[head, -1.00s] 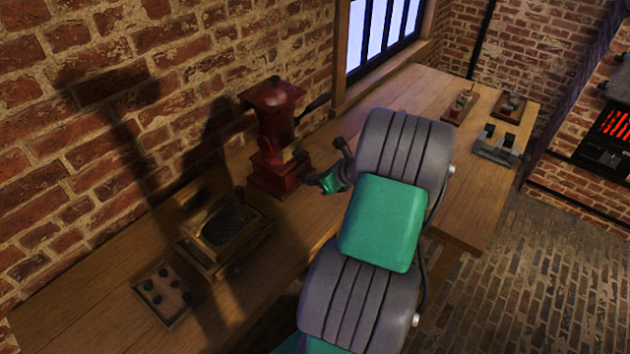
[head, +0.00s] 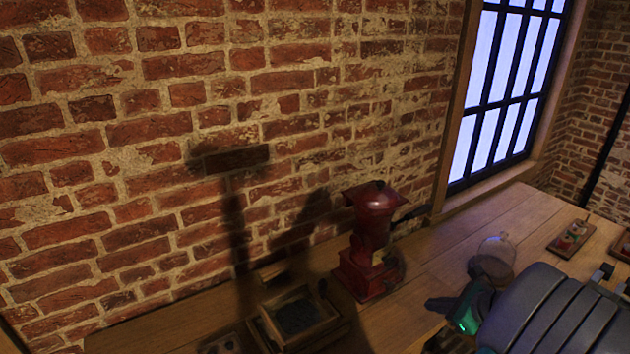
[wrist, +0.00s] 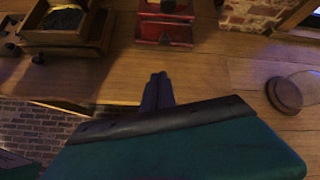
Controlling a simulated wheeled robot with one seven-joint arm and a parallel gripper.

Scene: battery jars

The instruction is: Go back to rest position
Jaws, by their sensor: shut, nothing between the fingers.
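My gripper (wrist: 158,90) shows in the wrist view with its dark fingers together and nothing between them. The fingers point toward the wooden bench (wrist: 210,75) and the base of the red grinder (wrist: 165,22), apart from it. In the head view my green and grey arm comes in at the lower right, and its end is partly cut off or hidden there. The red grinder (head: 372,240) stands upright on the bench, to the left of my arm.
A wooden box with dark contents (head: 297,312) stands left of the grinder. A glass jar on a round base (head: 495,255) stands right of it, close behind my arm. A small board with parts (head: 572,238) lies farther back. A brick wall (head: 150,150) bounds the bench.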

